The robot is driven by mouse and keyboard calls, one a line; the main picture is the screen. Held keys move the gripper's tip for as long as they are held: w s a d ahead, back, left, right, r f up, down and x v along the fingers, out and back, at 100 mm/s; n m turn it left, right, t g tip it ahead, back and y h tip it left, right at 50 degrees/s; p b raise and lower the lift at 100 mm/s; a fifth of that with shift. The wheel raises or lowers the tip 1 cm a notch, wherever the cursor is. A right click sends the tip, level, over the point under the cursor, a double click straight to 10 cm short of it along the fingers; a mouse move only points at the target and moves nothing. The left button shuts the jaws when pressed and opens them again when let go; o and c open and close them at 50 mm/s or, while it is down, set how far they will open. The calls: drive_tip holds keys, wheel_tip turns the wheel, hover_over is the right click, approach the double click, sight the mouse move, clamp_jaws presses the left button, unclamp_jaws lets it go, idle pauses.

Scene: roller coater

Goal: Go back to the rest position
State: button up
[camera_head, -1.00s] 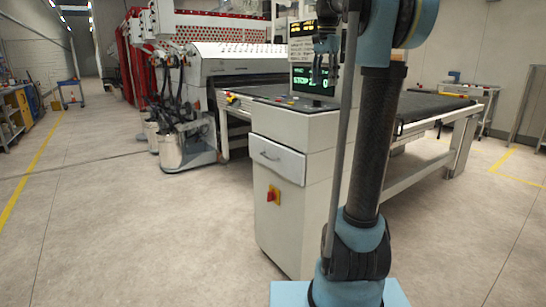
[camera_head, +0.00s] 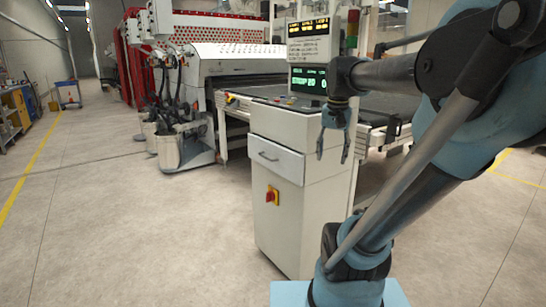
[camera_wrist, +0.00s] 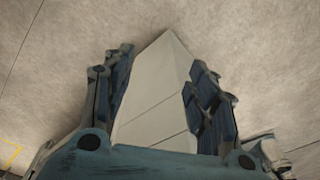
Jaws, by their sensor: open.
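My gripper (camera_head: 332,156) points down with its fingers spread and nothing between them. In the head view it is in front of the upper right part of the white control cabinet (camera_head: 280,215). In the wrist view the two fingers (camera_wrist: 158,95) stand apart, and the pale cabinet (camera_wrist: 160,85) shows between them with the floor around it. My arm is bent, with its elbow at the upper right.
The cabinet has a drawer (camera_head: 277,160), a red and yellow switch (camera_head: 272,195) and a screen (camera_head: 308,81) above. A conveyor table (camera_head: 375,103) runs behind it. The coater machine (camera_head: 240,65) stands farther back. The floor at left (camera_head: 120,230) is clear.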

drive_tip(key=s+f+n, duration=0.2)
drive_tip(key=s+f, duration=0.4)
drive_tip(key=f, duration=0.3)
drive_tip(key=s+f+n, duration=0.1)
drive_tip(key=s+f, duration=0.5)
drive_tip(key=f, duration=0.4)
drive_tip(key=shift+s+n+t, duration=0.15)
drive_tip(key=shift+n+t, duration=0.25)
